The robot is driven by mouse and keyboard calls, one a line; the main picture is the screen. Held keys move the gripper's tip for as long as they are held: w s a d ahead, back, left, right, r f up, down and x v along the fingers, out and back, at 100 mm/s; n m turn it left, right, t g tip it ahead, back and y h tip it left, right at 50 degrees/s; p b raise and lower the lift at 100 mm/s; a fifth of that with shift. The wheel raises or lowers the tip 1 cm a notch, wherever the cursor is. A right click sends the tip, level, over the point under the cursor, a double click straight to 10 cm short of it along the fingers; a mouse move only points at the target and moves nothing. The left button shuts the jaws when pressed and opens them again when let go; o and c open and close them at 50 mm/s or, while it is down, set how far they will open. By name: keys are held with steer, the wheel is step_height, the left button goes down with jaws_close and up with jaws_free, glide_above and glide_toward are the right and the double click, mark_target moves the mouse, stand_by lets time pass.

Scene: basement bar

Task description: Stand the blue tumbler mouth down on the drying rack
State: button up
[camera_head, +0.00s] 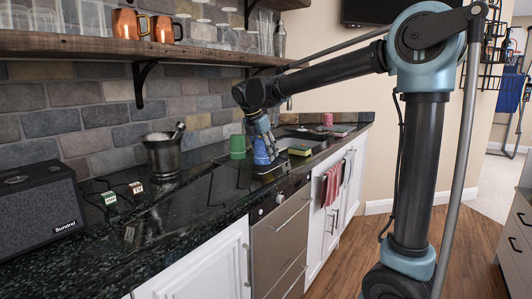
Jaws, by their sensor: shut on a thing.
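The blue tumbler (261,156) is in my gripper (264,141) over the dark counter, beside the sink. My gripper comes down from above and is shut on it. The tumbler looks roughly upright on its axis, but I cannot tell which end is its mouth. A thin dark frame (270,169), perhaps the drying rack, shows at the tumbler's lower end. I cannot tell whether the tumbler touches it. A green tumbler (238,147) stands just left of the blue one.
A yellow sponge (300,151) lies right of the tumbler near the sink. A pink cup (328,119) stands farther back. A wooden shelf (110,45) with copper mugs overhangs the counter.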

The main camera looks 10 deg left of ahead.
steer(key=o, duration=1.2)
steer(key=shift+c, duration=0.2)
steer(key=v, duration=1.1)
steer(key=shift+s+r, duration=0.1)
steer(key=shift+r, duration=0.3)
steer(key=v, duration=0.7)
steer(key=shift+w+r, duration=0.25)
steer(key=shift+d, duration=0.15)
